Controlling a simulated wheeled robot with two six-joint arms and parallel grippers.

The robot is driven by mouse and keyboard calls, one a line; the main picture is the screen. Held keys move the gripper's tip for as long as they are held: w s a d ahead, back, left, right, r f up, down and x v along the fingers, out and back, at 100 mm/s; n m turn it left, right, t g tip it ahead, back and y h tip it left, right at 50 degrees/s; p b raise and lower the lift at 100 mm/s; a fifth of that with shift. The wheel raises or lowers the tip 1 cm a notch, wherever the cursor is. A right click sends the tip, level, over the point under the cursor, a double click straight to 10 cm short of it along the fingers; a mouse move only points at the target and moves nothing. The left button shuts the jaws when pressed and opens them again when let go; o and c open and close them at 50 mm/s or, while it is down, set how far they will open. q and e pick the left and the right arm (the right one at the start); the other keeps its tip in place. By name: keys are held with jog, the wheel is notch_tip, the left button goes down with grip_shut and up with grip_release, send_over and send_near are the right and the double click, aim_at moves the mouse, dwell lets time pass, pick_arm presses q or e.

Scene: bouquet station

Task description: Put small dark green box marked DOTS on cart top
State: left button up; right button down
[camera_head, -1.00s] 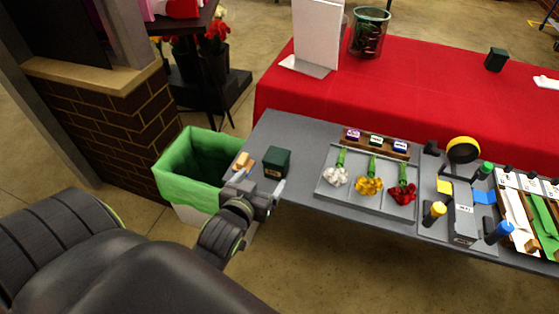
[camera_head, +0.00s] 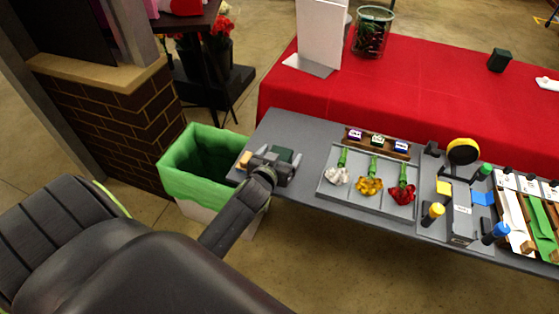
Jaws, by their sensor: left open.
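A small dark green box (camera_head: 284,154) stands on the left end of the grey table (camera_head: 290,128). My left gripper (camera_head: 273,163) is open at the box and covers its front and lower part. Only the box's top and back edge show, and no marking can be read. I cannot tell whether the fingers touch it. Another small dark green box (camera_head: 499,60) stands on the red-covered table (camera_head: 430,85), too small to read. I cannot tell which surface is the cart top. My right gripper is not in view.
A bin with a green liner (camera_head: 195,180) stands left of the grey table. A small tan object (camera_head: 244,160) lies beside my left gripper. A tray (camera_head: 345,197) with flowers lies right of the box. A glass vase (camera_head: 372,32) and a white panel (camera_head: 320,35) stand behind.

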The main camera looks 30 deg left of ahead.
pick_arm(q)
jog(key=shift+x, duration=0.75)
jog(key=c, duration=1.2)
